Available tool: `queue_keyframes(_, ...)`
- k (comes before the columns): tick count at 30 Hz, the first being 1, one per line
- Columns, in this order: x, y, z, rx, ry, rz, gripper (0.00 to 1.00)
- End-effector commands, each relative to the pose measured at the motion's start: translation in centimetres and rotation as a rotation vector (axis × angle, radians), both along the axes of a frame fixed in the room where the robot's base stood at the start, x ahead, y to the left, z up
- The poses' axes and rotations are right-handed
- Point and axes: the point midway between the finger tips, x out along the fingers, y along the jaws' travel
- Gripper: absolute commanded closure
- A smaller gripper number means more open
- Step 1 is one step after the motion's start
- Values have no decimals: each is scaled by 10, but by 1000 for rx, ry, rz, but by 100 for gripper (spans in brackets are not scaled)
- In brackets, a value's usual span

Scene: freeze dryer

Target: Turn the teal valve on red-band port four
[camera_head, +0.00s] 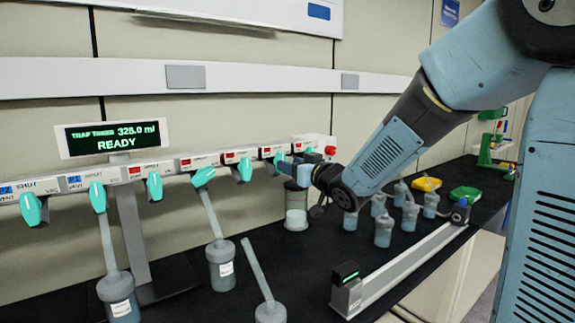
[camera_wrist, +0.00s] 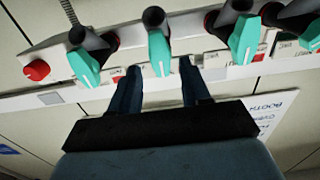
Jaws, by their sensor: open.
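A white manifold rail (camera_head: 110,175) carries a row of teal valves, with red and blue marks along it. I cannot read the port numbers, so I cannot tell which valve is port four. My gripper (camera_head: 297,170) is at the right part of the rail, next to a teal valve (camera_head: 279,161). In the wrist view my gripper (camera_wrist: 160,72) is open, its two dark fingers apart. A teal valve (camera_wrist: 159,52) stands at the gap between the fingertips; contact cannot be told. Other teal valves (camera_wrist: 84,67) (camera_wrist: 244,40) flank it.
A red knob (camera_head: 330,150) is at the rail's right end; it also shows in the wrist view (camera_wrist: 37,70). Flasks (camera_head: 221,265) hang below the rail. Several small jars (camera_head: 383,230) stand on the black bench. A lit display (camera_head: 113,137) reads READY. A long grey bar (camera_head: 410,262) lies in front.

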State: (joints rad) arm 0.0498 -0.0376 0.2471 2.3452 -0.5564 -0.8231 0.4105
Motion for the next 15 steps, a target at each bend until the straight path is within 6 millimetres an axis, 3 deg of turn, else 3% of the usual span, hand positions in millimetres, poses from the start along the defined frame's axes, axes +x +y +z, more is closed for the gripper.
queue_keyframes(15, -72, -49, -1, -1, 0, -2, 53)
